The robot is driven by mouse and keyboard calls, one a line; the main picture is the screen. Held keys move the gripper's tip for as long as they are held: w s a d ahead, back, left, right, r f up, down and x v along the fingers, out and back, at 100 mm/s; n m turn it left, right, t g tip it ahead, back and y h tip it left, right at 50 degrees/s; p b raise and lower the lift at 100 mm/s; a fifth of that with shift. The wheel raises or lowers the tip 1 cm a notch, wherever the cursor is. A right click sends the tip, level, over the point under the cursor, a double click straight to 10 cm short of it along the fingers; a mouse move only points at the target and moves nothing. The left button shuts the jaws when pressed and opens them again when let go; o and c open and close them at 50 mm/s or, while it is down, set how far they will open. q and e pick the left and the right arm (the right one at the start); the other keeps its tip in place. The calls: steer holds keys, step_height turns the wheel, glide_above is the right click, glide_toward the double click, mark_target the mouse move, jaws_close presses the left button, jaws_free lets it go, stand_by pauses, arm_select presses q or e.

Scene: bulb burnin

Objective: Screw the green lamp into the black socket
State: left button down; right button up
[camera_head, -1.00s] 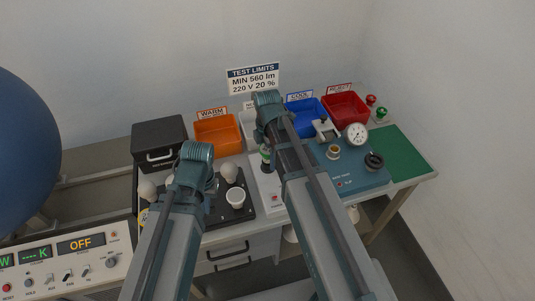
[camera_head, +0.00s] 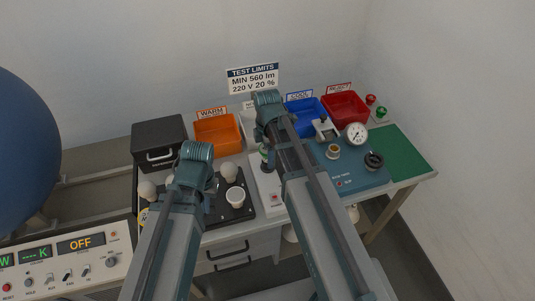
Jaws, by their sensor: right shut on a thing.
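My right gripper (camera_head: 266,161) is low over the white panel at mid-bench, partly hidden by its own arm. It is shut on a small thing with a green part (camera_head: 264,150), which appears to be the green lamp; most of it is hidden. A black round socket (camera_head: 374,160) sits at the right of the teal test box, apart from the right gripper. My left gripper (camera_head: 209,205) is over the black tray, mostly hidden behind its wrist; its jaws cannot be made out.
The teal box (camera_head: 350,182) carries a brass socket (camera_head: 333,151) and a gauge (camera_head: 356,134). Orange (camera_head: 217,136), blue and red bins stand behind. A green mat (camera_head: 405,152) at right is clear.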

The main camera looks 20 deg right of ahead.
steer(key=m, duration=0.5)
steer(key=shift+w+m, duration=0.2)
steer(key=shift+m, duration=0.1)
steer(key=m, duration=1)
steer(key=shift+d+m, duration=0.1)
steer(key=shift+m, duration=0.3)
steer(key=m, duration=0.4)
steer(key=shift+m, duration=0.4)
steer(key=o, duration=1.3)
steer(key=shift+w+f, duration=0.1)
steer(key=shift+c, duration=0.2)
